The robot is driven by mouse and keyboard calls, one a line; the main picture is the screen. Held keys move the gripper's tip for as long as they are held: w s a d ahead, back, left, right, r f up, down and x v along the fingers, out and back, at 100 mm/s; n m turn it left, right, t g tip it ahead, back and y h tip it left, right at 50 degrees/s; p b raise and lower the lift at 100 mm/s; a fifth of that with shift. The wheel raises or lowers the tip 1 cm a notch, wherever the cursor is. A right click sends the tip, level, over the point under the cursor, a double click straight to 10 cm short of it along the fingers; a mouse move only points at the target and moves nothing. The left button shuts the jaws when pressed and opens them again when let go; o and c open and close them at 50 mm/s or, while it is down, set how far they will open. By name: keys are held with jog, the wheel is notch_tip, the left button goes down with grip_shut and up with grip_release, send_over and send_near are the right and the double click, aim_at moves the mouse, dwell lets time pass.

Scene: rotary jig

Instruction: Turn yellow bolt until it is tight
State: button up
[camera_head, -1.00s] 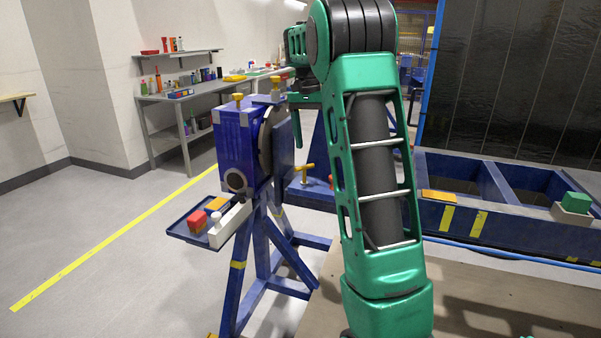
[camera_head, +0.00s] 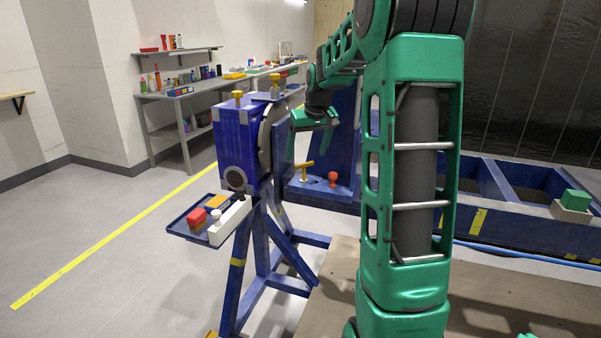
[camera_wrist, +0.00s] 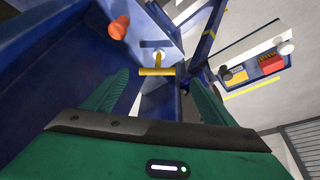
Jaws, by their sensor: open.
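A yellow T-shaped bolt (camera_head: 305,171) sticks out low on the right side of the blue jig, below my gripper (camera_head: 312,119) in the head view. In the wrist view the yellow bolt (camera_wrist: 157,71) lies ahead, between the lines of my two green fingers, its crossbar running sideways. My gripper (camera_wrist: 160,82) is open, with nothing held. I cannot tell how far the bolt is from the fingertips; no contact shows.
A red knob (camera_head: 333,177) stands right of the T-shaped bolt; it shows orange in the wrist view (camera_wrist: 119,28). A tray (camera_head: 180,226) with red blocks and a white holder hangs at the jig's left. A round grey plate (camera_head: 268,135) is on the jig.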

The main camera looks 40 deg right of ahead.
aim_at(303, 165)
jog(key=x, duration=0.9)
jog(key=shift+f, duration=0.25)
jog(key=shift+c, duration=0.5)
jog(key=shift+a, duration=0.1)
jog(key=c, duration=0.8)
